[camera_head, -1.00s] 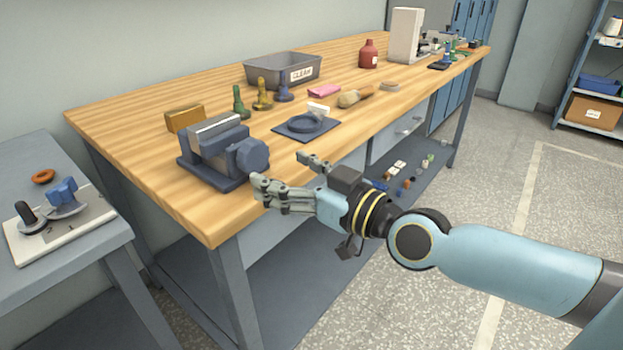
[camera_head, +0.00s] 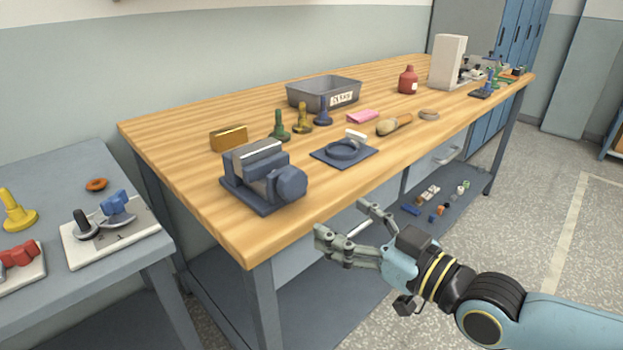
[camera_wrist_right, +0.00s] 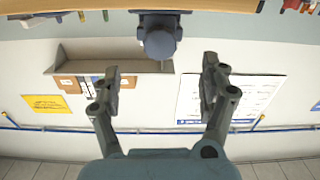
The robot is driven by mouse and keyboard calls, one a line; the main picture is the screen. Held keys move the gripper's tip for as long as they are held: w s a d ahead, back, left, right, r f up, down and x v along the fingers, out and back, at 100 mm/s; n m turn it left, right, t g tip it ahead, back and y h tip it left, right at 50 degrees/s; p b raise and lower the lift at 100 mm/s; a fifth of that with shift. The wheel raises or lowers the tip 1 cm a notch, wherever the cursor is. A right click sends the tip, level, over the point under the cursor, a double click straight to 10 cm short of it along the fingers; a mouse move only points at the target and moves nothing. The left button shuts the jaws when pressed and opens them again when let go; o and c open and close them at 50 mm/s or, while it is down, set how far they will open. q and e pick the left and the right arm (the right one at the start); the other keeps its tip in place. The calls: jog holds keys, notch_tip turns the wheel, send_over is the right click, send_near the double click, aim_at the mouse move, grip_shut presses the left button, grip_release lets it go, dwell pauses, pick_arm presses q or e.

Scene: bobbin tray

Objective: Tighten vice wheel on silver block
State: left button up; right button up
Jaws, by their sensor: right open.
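The dark blue-grey vice (camera_head: 262,203) stands on the near left corner of the wooden bench. A light silver block (camera_head: 252,152) sits between its jaws. The faceted vice wheel (camera_head: 291,184) is on the vice's right front side. My right gripper (camera_head: 342,224) is open and empty, apart from the wheel, in front of the bench edge to its lower right. In the right wrist view, the wheel (camera_wrist_right: 160,43) shows at the top, between and beyond the open fingers (camera_wrist_right: 161,72). My left gripper is not in view.
A brass block (camera_head: 229,139) lies behind the vice. Several bobbin-like pieces, a dark plate with a ring (camera_head: 345,152) and a grey bin (camera_head: 302,97) stand to its right. A grey side table (camera_head: 60,185) is at left. The floor right of the bench is clear.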

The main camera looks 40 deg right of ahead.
aim_at(297, 187)
jog(key=w+b, duration=0.1)
jog(key=w, duration=0.2)
jog(key=w+b, duration=0.1)
jog(key=w, duration=0.3)
jog(key=w+a+r+b, duration=0.1)
jog(key=w, duration=0.3)
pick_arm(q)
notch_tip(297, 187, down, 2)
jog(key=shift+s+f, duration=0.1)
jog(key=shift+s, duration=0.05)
pick_arm(e)
jog(key=shift+w+r, duration=0.2)
jog(key=shift+w, duration=0.05)
jog(key=c, duration=1.2)
